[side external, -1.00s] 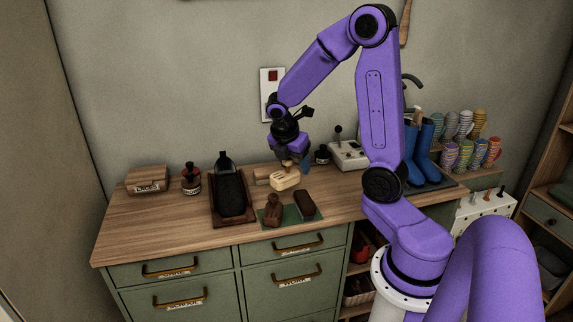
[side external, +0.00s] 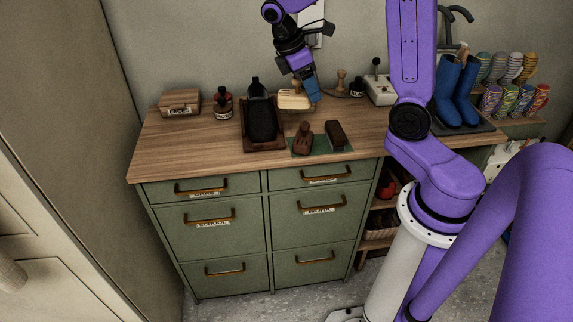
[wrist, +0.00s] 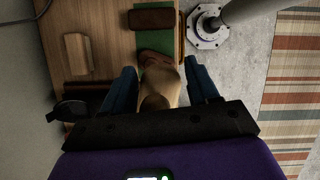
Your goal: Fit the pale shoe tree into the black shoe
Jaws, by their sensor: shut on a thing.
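The pale shoe tree (side external: 292,101) is between the fingers of my gripper (side external: 309,92), to the right of the black shoe. In the wrist view it also shows as a pale, rounded wooden piece (wrist: 160,82) between the two blue fingers of my gripper (wrist: 162,78). My gripper is shut on it. The black shoe (side external: 262,122) lies in a dark brown tray (side external: 270,145) on the bench, its opening and heel end towards the wall. The tree is beside the shoe, not in it. Whether it clears the bench is hard to tell.
A green mat (side external: 318,147) with a reddish brush (side external: 303,138) and a dark brush (side external: 335,133) lies in front. A wooden peg (side external: 341,82), dark bottle (side external: 357,87) and switch box (side external: 380,90) stand right. Blue boots (side external: 457,92) are farther right. The bench's left front is clear.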

